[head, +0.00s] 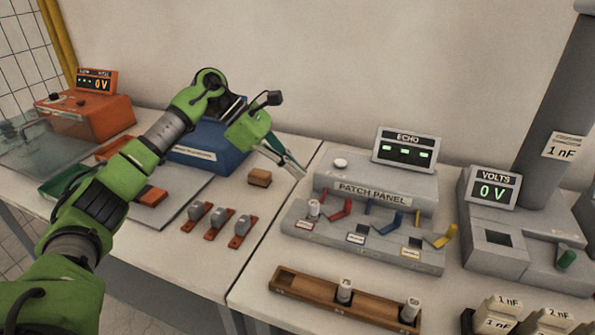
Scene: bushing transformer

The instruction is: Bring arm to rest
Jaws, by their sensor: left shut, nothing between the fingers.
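My left arm comes in from the lower left and reaches over the left table. Its gripper (284,158) is shut and empty, in the air near the seam between the two tables. A small brown block (260,178) lies on the left table just left of the fingertips in the picture. The blue transformer box (215,150) stands behind the arm and is partly hidden by it. My right gripper is not in view.
The patch panel (375,194) with coloured levers and the echo display (404,148) stand right of the gripper. A wooden rack (320,295) with white cylinders lies in front. Several grey-topped orange pieces (219,222) stand on the left table. A volts meter (493,188) is at right.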

